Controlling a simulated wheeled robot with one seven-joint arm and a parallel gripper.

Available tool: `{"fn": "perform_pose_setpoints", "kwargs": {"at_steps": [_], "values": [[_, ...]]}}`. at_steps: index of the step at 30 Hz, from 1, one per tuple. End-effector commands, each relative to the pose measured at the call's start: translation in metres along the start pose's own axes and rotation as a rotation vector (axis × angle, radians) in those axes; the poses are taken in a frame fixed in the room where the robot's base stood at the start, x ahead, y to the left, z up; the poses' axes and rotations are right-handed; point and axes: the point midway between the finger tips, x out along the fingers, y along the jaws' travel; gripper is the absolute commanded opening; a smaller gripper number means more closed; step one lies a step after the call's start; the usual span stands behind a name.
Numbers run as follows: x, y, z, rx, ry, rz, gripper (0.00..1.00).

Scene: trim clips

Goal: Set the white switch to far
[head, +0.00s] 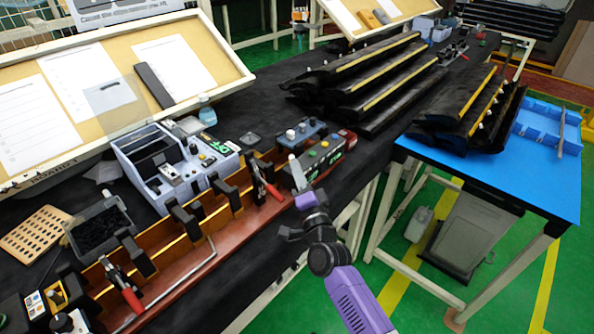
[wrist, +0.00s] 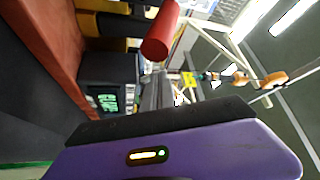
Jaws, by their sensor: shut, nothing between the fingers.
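My gripper (head: 293,158) is at the end of my purple arm, over the front edge of the black bench, in front of the dark box with the green panel (head: 322,155). Its grey fingers are shut and empty; they also show in the wrist view (wrist: 157,88). Behind that box is a blue-grey box (head: 312,131) with a white knob (head: 290,134) on top. A grey control unit (head: 170,165) to the left also carries small pale knobs. I cannot tell for certain which is the white switch, or its setting.
A red-handled clamp (head: 270,189) on the long brown fixture (head: 185,262) stands close left of my gripper. Its red handle also shows in the wrist view (wrist: 160,32). Black trim strips (head: 365,85) lie behind. A blue table (head: 490,160) stands at right, with green floor between.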

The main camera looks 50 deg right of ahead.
Motion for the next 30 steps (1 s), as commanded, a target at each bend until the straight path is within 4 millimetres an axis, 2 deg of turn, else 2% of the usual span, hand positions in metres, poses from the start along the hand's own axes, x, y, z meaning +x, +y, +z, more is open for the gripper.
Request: {"fn": "perform_pose_setpoints", "kwargs": {"at_steps": [30], "values": [[0.0049, -0.0084, -0.0071, 0.0, 0.002, -0.002, 0.0]]}}
